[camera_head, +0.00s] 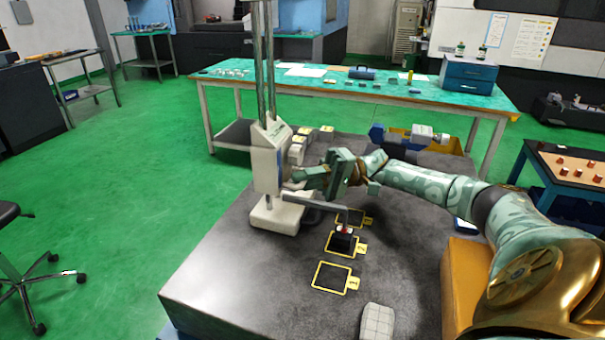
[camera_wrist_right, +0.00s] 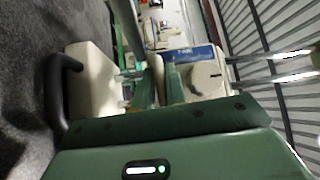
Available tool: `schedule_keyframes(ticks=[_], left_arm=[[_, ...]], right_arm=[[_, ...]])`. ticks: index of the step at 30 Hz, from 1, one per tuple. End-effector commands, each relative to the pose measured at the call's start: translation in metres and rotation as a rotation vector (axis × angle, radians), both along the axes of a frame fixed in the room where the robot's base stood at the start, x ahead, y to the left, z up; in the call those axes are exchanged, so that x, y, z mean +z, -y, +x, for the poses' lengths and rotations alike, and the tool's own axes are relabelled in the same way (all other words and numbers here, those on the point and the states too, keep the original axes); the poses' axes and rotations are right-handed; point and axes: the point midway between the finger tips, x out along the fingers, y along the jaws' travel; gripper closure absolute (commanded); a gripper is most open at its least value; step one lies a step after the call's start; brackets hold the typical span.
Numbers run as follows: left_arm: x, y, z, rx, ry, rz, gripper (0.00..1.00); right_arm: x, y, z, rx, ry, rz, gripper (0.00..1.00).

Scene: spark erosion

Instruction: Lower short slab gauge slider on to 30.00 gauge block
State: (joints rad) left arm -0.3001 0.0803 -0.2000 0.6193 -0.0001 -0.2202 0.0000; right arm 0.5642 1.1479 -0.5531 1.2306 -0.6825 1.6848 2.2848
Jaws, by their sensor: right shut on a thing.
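The height gauge's pale slider (camera_head: 267,155) sits low on twin metal columns above its white base (camera_head: 277,217). A grey arm (camera_head: 313,202) reaches right from it to a tip with red at its end (camera_head: 344,229). The tip is over a dark block (camera_head: 341,244) in the middle yellow outline; I cannot tell whether they touch. My right gripper (camera_head: 301,176) is shut on a part at the slider's right side. In the right wrist view the fingers (camera_wrist_right: 160,78) are beside the slider's blue-labelled face (camera_wrist_right: 200,72); the held part is mostly hidden. My left gripper is not in view.
Two more yellow outlines lie on the dark table (camera_head: 215,275), the nearer one (camera_head: 332,278) empty. A pale, mouse-shaped object (camera_head: 377,322) lies at the front. Pale blocks (camera_head: 300,146) stand behind the gauge. A green-topped bench (camera_head: 310,85) is at the back.

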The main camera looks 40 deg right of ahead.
Motion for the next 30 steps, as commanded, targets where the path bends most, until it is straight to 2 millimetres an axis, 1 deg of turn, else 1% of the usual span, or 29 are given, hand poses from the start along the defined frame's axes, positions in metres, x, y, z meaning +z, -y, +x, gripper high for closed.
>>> schedule_keyframes(ticks=[1,4,5,6,7,15,18,20,23,27,30], left_arm=[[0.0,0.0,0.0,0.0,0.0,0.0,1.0],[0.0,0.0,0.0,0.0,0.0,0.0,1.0],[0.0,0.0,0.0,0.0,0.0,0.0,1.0],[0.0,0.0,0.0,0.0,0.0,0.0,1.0],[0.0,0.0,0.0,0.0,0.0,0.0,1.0],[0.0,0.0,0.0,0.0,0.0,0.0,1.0],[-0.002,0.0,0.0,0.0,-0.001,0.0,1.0],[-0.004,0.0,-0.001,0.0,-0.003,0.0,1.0],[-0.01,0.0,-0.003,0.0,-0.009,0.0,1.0],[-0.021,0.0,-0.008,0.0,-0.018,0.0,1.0],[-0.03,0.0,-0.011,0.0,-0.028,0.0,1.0]], right_arm=[[-0.004,-0.001,-0.001,0.001,-0.008,-0.006,1.0],[-0.005,-0.001,-0.001,0.001,-0.009,-0.007,1.0],[-0.005,-0.001,-0.001,0.001,-0.009,-0.007,0.84],[-0.005,-0.001,-0.001,0.002,-0.01,-0.007,0.73],[-0.005,-0.001,-0.001,0.002,-0.01,-0.008,0.67],[-0.003,0.0,-0.001,0.001,-0.007,-0.005,0.67],[-0.005,0.007,-0.002,0.001,-0.007,-0.006,0.67],[-0.007,0.015,-0.005,-0.002,-0.008,-0.008,0.67],[-0.011,0.036,-0.01,-0.003,-0.009,-0.007,0.67],[-0.017,0.068,-0.02,-0.003,-0.012,-0.006,0.67],[-0.021,0.088,-0.026,-0.003,-0.01,-0.008,0.67]])
